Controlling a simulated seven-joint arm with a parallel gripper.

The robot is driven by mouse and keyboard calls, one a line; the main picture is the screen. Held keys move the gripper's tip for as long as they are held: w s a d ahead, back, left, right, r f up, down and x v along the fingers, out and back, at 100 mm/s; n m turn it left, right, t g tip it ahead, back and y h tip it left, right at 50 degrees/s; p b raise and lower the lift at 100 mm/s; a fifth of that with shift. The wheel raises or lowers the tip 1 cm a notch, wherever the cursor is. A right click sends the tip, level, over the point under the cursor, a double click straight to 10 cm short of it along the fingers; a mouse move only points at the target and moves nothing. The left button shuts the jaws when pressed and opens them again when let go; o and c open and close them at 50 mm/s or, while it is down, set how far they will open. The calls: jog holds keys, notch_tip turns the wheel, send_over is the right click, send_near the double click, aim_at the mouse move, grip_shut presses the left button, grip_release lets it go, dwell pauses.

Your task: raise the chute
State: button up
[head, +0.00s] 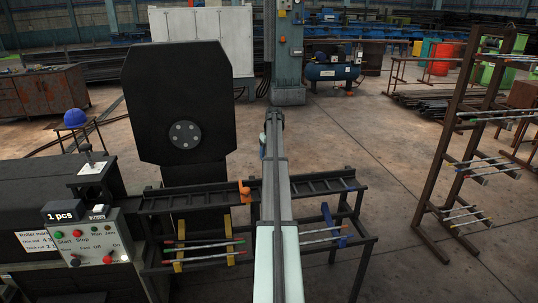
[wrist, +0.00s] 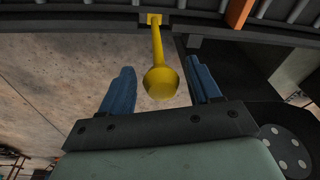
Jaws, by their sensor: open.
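The chute (head: 190,200) is a dark roller track like a ladder, running left to right in front of the black plate. In the wrist view its dark rail and rollers (wrist: 85,20) cross the top. A yellow lever with a round knob (wrist: 161,82) sticks out from a yellow mount on that rail. My gripper (wrist: 162,85) is open, with one blue finger on each side of the knob and visible gaps to both. In the head view my arm reaches across the chute, and I cannot make out the gripper or the knob there.
An orange piece (head: 245,193) sits on the chute; the black plate (head: 180,105) stands behind. A control box (head: 92,245) is at lower left. Rods lie on yellow brackets (head: 179,247) and a blue bracket (head: 330,222) below the chute. A rod rack (head: 460,150) stands right, with clear floor between.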

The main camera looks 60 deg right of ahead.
notch_tip(320, 180, up, 14)
jog(key=s, duration=0.2)
jog(key=shift+a+f, duration=0.2)
jog(key=shift+a, duration=0.05)
dwell(0.5)
